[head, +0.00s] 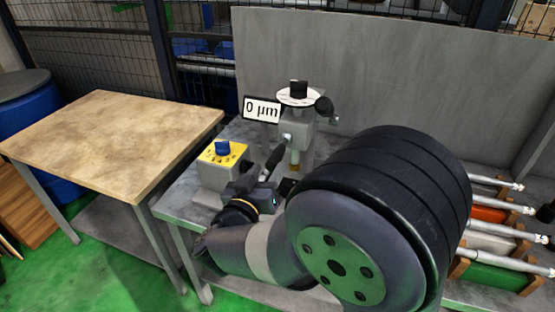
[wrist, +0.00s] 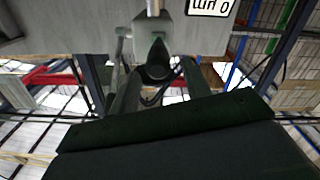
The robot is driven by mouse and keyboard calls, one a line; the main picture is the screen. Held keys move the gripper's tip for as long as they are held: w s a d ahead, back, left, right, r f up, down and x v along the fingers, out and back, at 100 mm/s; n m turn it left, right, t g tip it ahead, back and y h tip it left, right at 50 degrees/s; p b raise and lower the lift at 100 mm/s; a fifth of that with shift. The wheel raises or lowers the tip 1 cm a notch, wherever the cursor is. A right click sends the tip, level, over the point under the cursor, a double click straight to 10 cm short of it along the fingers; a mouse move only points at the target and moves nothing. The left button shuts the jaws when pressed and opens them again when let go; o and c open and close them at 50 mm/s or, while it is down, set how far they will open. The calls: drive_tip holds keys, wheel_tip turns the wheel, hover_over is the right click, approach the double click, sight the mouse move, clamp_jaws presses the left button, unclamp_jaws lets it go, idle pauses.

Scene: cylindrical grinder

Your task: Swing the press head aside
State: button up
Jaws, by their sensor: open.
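The press head (head: 296,130) is a grey block on an upright post, with a white graduated dial (head: 291,98) and black knob on top. A dark round handle (head: 323,104) sticks out at its right. My gripper (head: 280,172) is open just below and in front of the press head in the head view. In the wrist view the press head (wrist: 151,32) is close ahead, and a dark rounded part of it sits between the fingertips of my gripper (wrist: 158,80). I cannot tell whether the fingers touch it. My arm hides the lower part of the press.
A yellow-topped box with a blue knob (head: 222,150) stands left of the gripper. A "0 µm" display (head: 262,110) is behind. A grey panel (head: 400,70) closes the back. Rods and coloured bins (head: 490,215) lie at right. A bare wooden table (head: 110,140) is at left.

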sight(275, 157)
drive_tip(key=x, duration=0.6)
drive_tip(key=shift+p, duration=0.3)
clamp_jaws()
